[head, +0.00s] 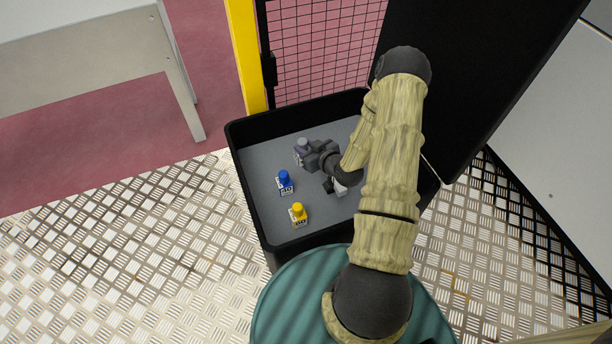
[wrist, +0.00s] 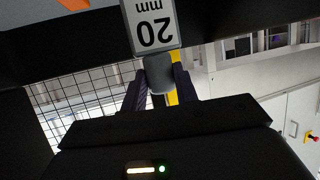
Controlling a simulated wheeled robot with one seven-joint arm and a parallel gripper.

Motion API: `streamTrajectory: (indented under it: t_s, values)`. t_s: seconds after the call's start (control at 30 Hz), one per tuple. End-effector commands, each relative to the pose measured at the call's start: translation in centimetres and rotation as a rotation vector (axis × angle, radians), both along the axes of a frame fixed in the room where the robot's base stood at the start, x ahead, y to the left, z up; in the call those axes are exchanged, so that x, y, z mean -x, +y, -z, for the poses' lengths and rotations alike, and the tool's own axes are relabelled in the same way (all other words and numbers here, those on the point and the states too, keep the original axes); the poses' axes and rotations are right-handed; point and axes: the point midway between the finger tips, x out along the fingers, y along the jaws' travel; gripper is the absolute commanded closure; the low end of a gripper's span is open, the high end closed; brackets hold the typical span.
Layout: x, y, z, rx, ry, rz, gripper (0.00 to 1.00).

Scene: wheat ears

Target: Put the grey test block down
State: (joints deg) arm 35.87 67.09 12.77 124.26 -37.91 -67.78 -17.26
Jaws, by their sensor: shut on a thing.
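The grey test block (head: 298,158) is at the far-left part of the black tray (head: 244,185). My gripper (head: 304,150) reaches in sideways and is shut on the block's grey knob. In the wrist view the block (wrist: 153,25) shows a pale label reading "20 mm", upside down in the picture, and its knob (wrist: 159,73) is between my two purple fingers. My gripper hides much of the block in the head view, and I cannot tell whether its base touches the tray floor.
A blue block (head: 285,182) and a yellow block (head: 298,214) stand in the tray, left and nearer. A partly hidden white and dark thing (head: 340,188) is under my arm. Bare grey floor lies around the blocks. A mesh fence (head: 315,50) and yellow post (head: 245,55) stand behind.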

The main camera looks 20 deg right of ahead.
Motion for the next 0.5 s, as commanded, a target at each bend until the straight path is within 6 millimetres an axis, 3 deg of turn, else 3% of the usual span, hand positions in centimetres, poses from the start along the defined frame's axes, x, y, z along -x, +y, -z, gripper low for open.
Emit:
streamTrajectory:
  t_s: [0.1, 0.23, 0.5]
  values:
    - [0.0, 0.0, 2.8, -0.002, 0.001, 0.001, 0.97]
    - [0.0, 0.0, 4.8, -0.001, -0.001, 0.001, 0.97]
    - [0.0, 0.0, 5.3, 0.0, -0.001, 0.0, 0.97]
